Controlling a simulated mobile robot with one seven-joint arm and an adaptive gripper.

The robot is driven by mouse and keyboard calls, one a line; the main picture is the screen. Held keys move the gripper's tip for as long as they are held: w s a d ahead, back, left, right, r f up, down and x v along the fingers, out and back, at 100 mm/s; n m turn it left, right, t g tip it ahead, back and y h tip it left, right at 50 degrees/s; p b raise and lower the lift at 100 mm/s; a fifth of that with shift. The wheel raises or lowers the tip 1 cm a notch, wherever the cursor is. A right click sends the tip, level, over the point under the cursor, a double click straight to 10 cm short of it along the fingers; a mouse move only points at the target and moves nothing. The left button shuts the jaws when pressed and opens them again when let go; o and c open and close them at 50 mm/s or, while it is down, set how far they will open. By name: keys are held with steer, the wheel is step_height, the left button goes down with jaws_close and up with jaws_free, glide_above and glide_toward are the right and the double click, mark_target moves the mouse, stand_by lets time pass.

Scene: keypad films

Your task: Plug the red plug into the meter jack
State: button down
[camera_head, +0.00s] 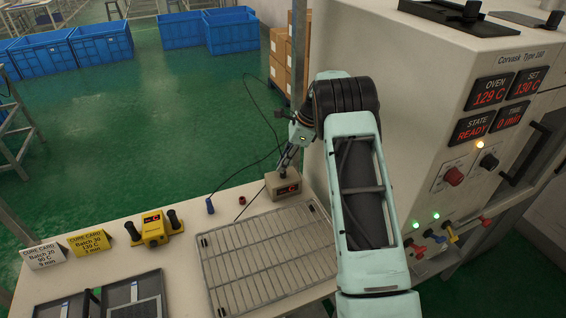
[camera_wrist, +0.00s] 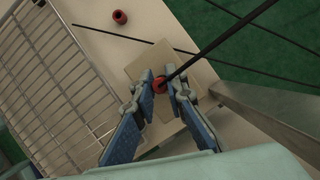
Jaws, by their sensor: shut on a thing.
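The meter (camera_head: 279,184) is a small beige box with a red display, standing at the back right of the table. In the wrist view its pale top (camera_wrist: 143,62) lies beneath my fingers. My gripper (camera_head: 284,166) is directly over the meter, pointing down. In the wrist view my gripper (camera_wrist: 160,83) has its two blue-padded fingers closed about the red plug (camera_wrist: 159,84), with a black cable running from it to the upper right. The jack is hidden under the plug and fingers. I cannot tell whether the plug's tip is in the jack or just above it.
A wire rack (camera_head: 262,258) lies in front of the meter. A blue plug (camera_head: 210,205) and a small dark red cap-like piece (camera_head: 242,200) are left of it. A yellow device (camera_head: 153,228) stands further left. The oven (camera_head: 440,110) is close on the right.

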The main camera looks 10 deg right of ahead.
steer(key=shift+f, duration=0.35)
steer(key=c, duration=1.9)
jaws_free()
step_height(320, 180, up, 10)
steer(key=shift+r, duration=0.1)
